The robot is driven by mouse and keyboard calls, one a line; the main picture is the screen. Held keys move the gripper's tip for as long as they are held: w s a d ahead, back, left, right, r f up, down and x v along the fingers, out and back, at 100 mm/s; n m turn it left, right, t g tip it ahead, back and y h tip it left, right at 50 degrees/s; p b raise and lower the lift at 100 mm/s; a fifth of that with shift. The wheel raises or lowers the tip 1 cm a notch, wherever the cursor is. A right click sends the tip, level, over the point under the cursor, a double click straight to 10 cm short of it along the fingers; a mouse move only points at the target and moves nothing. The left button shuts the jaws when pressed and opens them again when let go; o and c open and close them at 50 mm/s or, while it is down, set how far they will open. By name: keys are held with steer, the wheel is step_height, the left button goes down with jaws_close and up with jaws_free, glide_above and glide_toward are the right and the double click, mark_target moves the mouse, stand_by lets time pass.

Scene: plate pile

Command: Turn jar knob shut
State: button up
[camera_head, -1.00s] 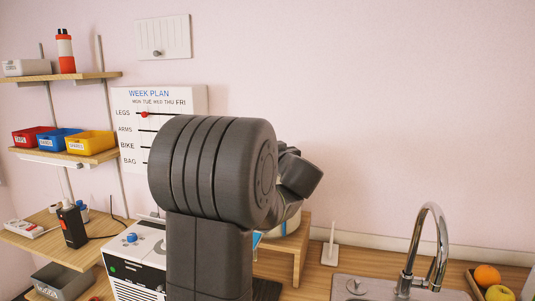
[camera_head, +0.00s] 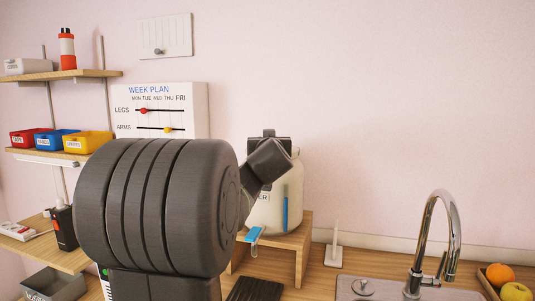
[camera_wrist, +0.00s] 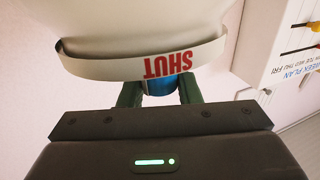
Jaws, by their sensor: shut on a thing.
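The jar (camera_head: 264,219) is a cream container on a small wooden stand, with a label ending in "ER" and a blue vertical strip. In the wrist view the pale jar body (camera_wrist: 140,22) fills the top, with a band (camera_wrist: 95,70) reading "SHUT" in red, upside down. A blue knob (camera_wrist: 158,88) shows just below the band. My gripper (camera_wrist: 160,95) has its two green-grey fingers on either side of the knob, shut on it.
The wooden stand (camera_head: 302,258) rests on the counter, with a light-blue piece (camera_head: 254,235) at the jar's lower left. A sink and tap (camera_head: 440,240) and fruit are to the right. Shelves with coloured bins (camera_head: 57,141) and a week-plan board (camera_head: 185,97) are to the left.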

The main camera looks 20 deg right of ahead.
steer(key=shift+f+m+g+h+b, duration=0.3)
steer(key=shift+m+h+b, duration=0.55)
steer(key=shift+b, duration=3.45)
steer(key=g+h+b, duration=0.1)
steer(key=b, duration=0.5)
steer(key=shift+m+h, duration=0.35)
steer(key=m+g+h+b, duration=0.1)
steer(key=b, duration=0.3)
steer(key=shift+w+f+h, duration=0.1)
steer(key=shift+h, duration=0.2)
steer(key=shift+m+g+h+b, duration=0.8)
steer(key=shift+b, duration=0.35)
steer(key=shift+m+g+h+b, duration=0.4)
steer(key=shift+m+g+h, duration=0.2)
steer(key=shift+g, duration=0.1)
steer(key=m+g+h, duration=0.2)
steer(key=g, duration=0.1)
steer(key=shift+r+m+g+h+p, duration=0.3)
steer(key=shift+p, duration=0.1)
steer(key=m+g+h+p, duration=0.1)
steer(key=m+g+p, duration=0.1)
steer(key=g, duration=0.1)
steer(key=shift+r+m+g, duration=0.1)
steer(key=shift+m+g, duration=0.2)
steer(key=shift+g, duration=0.1)
steer(key=shift+m+g+h+p, duration=0.3)
steer(key=shift+m+g+p, duration=0.2)
steer(key=shift+g+p, duration=0.25)
